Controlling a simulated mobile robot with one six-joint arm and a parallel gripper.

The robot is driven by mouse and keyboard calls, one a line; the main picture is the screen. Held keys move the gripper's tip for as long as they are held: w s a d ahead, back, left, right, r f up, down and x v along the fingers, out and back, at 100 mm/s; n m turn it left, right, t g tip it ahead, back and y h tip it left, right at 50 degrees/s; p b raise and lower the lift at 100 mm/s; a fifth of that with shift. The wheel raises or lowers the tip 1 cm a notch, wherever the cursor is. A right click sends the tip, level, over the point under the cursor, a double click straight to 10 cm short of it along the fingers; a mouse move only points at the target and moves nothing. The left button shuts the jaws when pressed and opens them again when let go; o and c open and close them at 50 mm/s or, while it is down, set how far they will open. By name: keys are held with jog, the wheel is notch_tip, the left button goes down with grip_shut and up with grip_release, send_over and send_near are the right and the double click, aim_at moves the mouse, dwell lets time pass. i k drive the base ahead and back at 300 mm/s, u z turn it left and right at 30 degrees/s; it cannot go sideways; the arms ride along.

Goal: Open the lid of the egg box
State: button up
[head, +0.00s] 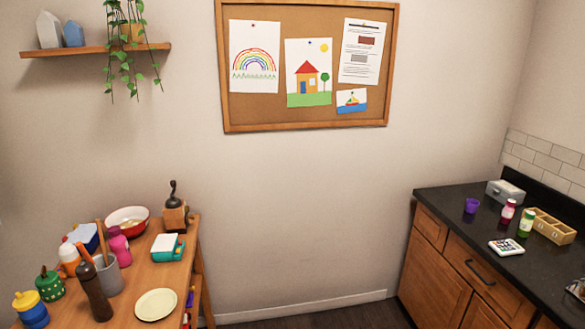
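A light grey box (504,191) with a handle-like darker piece on its top stands at the back of the dark counter on the right, near the wall. It looks closed and may be the egg box, but it is too small to tell. No other clear egg box shows. My gripper is not in view.
The black counter (458,200) also holds a purple cup (471,206), two small bottles, a wooden divided tray (550,226) and a white gadget (506,247). A crowded wooden table (180,271) stands at left. Floor between them is clear.

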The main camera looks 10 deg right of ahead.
aim_at(502, 188)
jog(key=z, duration=0.1)
jog(key=i, duration=1.6)
jog(key=z, duration=0.65)
jog(key=i, duration=0.6)
jog(key=z, duration=1.15)
jog(key=i, duration=0.9)
jog(key=z, duration=0.5)
